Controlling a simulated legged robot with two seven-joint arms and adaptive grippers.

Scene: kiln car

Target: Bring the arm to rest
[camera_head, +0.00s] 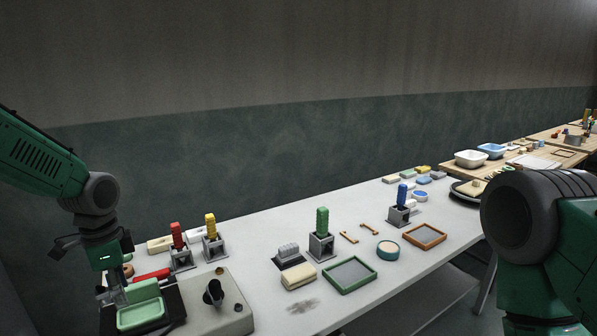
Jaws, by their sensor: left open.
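My left arm comes in from the left, and its dark gripper (113,291) points down over the left end of the white table (241,229). The gripper is open, with its fingers beside a light green open box (142,312) on a black base. I cannot tell whether the fingers touch the box, and nothing shows between them. My right arm fills the right edge of the view, and its gripper is out of view.
Red, yellow, green and blue handled tools stand in grey holders; the green-handled one (322,222) is mid-table. A green-framed tray (350,275), a brown frame (425,236) and a round teal dish (387,249) lie nearby. A beige machine (235,318) sits beside the green box. A wall runs behind.

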